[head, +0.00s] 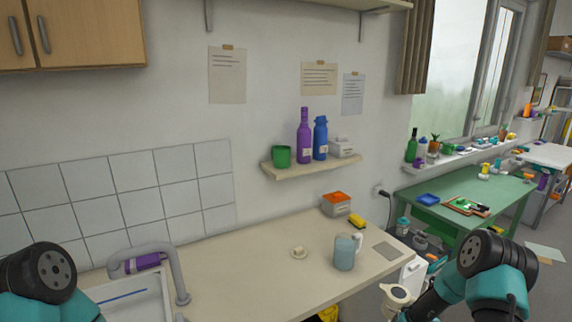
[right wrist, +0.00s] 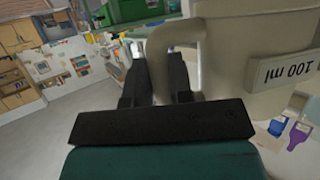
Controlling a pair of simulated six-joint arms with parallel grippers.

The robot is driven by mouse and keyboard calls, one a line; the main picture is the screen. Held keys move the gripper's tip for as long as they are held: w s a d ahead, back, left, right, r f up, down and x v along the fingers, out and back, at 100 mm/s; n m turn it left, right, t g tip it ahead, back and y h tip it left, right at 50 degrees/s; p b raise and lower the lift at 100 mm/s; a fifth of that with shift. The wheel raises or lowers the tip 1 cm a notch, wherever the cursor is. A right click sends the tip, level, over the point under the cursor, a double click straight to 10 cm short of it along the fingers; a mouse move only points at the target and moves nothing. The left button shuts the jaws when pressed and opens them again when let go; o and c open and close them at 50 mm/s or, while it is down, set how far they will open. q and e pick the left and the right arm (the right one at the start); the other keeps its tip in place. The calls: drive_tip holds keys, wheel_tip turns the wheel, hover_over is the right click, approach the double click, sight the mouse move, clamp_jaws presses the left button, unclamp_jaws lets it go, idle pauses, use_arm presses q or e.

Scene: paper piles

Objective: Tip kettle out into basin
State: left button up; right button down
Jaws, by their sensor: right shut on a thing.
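The kettle looks like the cream vessel (right wrist: 240,60) with a looped handle and a label reading 100 ml in the right wrist view. My right gripper (right wrist: 157,68) is shut on its handle.
A grey tap (head: 178,272) arches over the basin, with a purple cylinder (head: 142,262) by it. The counter's middle front is clear.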

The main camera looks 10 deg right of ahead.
drive_tip(key=w+a+f+n+t+y, duration=0.1)
drive_tip(key=w+a+f, duration=0.15)
drive_tip(key=a, duration=0.75)
drive_tip(key=w+a+f+n+y, duration=0.15)
drive_tip(key=a+f, duration=0.25)
drive_tip(key=a, duration=0.5)
drive_tip(key=w+a+f+n+t+y, duration=0.1)
drive_tip(key=a+f+n+y, duration=0.15)
drive_tip(key=a, duration=0.75)
drive_tip(key=a+r+n+y, duration=0.1)
drive_tip(key=a+r, duration=0.3)
drive_tip(key=a, duration=0.5)
drive_tip(key=shift+s+a+r+n+y, duration=0.15)
drive_tip(key=shift+a+n+y, duration=0.25)
drive_tip(key=shift+y, duration=0.3)
